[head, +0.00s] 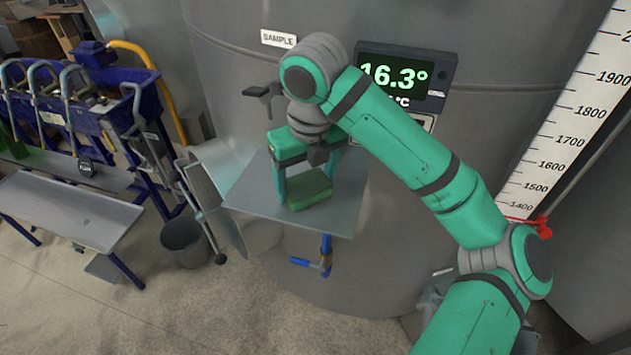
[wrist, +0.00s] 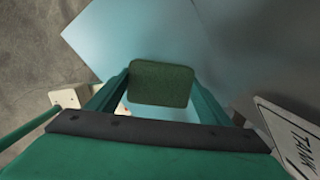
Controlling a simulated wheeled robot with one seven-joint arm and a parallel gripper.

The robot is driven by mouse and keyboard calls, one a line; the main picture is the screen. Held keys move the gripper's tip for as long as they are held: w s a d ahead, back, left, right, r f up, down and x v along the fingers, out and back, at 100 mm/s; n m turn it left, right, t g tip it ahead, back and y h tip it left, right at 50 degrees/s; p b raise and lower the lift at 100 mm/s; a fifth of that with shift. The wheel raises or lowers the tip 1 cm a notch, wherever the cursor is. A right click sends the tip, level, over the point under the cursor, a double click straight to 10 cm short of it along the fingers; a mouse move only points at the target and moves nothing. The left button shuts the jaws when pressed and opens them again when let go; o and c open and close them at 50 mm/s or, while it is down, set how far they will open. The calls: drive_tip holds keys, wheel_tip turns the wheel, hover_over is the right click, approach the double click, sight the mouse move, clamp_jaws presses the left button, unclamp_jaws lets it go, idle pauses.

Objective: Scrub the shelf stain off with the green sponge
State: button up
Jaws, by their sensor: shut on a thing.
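The green sponge (head: 309,189) is held between the two fingers of my gripper (head: 305,185), over the small grey shelf (head: 345,195) on the tank. In the wrist view the sponge (wrist: 161,83) spans the gap between my fingertips (wrist: 161,88), with the pale shelf (wrist: 130,35) beneath it. The sponge is at or just above the shelf surface; I cannot tell whether it touches. I cannot make out the stain clearly; a small reddish spot shows beside the left finger in the wrist view, and what lies under the sponge is hidden.
The large grey tank (head: 235,100) stands right behind the shelf, with a display (head: 405,75) reading 16.3°. A blue-handled valve (head: 325,255) is below the shelf. A bucket (head: 185,240) and a blue bottling machine (head: 115,115) stand at left. A white level scale (head: 575,115) is at right.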

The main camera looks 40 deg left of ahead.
drive_tip(key=shift+s+a+f, duration=0.2)
drive_tip(key=shift+s+a, duration=0.05)
drive_tip(key=shift+s, duration=0.05)
drive_tip(key=shift+c, duration=0.2)
drive_tip(key=shift+w+r, duration=0.1)
drive_tip(key=shift+r, duration=0.55)
drive_tip(key=shift+d+r, duration=0.1)
drive_tip(key=shift+r, duration=2.35)
drive_tip(key=shift+w+r, duration=0.1)
drive_tip(key=shift+r, duration=1.4)
